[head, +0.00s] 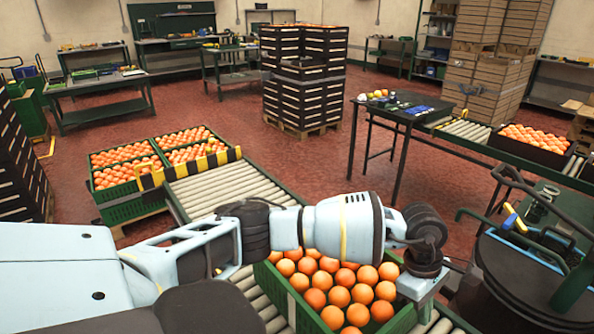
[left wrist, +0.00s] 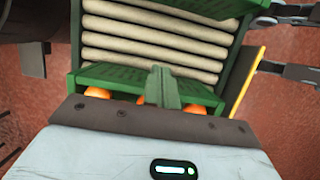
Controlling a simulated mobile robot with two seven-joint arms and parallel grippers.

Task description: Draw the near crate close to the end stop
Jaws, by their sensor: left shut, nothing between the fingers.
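The near crate (head: 297,309) is green and full of oranges. It sits on the roller conveyor in the head view, partly hidden by my left arm. Its green wall (left wrist: 110,74) and a few oranges show in the left wrist view. The end stop (head: 190,168) is a yellow and black striped bar across the far end of the rollers, apart from the crate.
Bare rollers (head: 228,188) lie between the near crate and the end stop. Beyond the stop stand several green crates of oranges (head: 122,208). A dark table (head: 405,112) stands at the right, and a dark round container (head: 520,285) is close at the lower right.

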